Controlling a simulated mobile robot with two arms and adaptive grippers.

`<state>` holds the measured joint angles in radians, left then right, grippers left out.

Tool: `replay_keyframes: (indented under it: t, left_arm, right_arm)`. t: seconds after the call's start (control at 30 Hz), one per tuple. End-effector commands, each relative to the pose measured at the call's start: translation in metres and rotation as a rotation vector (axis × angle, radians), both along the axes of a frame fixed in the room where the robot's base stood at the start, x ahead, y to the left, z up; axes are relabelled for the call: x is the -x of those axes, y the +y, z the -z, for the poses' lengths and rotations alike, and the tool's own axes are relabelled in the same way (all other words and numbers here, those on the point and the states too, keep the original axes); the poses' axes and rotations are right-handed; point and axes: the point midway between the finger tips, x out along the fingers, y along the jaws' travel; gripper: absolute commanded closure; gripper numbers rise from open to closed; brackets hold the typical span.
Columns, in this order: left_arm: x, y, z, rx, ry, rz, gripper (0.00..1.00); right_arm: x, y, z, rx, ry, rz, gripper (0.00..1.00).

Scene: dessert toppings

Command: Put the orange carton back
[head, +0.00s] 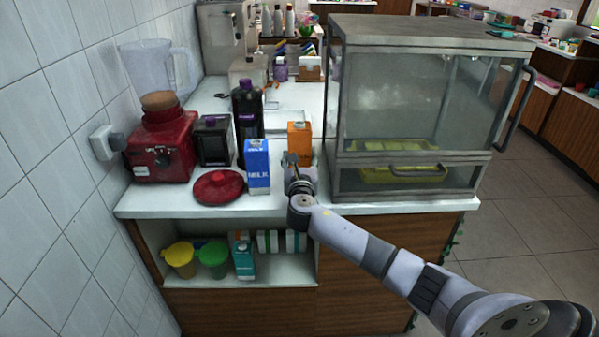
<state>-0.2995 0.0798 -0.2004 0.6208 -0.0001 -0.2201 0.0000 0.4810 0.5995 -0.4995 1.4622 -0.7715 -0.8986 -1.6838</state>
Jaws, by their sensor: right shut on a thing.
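The orange carton (300,140) stands upright on the white counter, between the blue milk carton and the glass display case. My right gripper (291,160) is at the carton's front left side, shut on it. The gripper's fingers are small here and partly hidden by its own wrist, and the carton's lower part is hidden behind my right arm. My left gripper is not in view.
Dark bottles (247,105) and a red blender (160,145) stand behind and left. The glass case (410,105) blocks the right.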

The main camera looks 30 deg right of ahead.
Motion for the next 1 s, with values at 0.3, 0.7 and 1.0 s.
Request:
replay_keyframes:
  t: [0.3,0.7,1.0]
  left_arm:
    - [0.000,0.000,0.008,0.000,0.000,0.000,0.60]
    - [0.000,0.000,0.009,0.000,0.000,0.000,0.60]
    - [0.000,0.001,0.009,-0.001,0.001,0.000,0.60]
  right_arm:
    - [0.000,0.000,0.042,0.001,0.003,0.000,0.88]
    - [0.000,0.000,0.044,0.001,0.002,0.000,0.45]
    - [0.000,0.000,0.044,0.001,0.003,0.000,0.27]
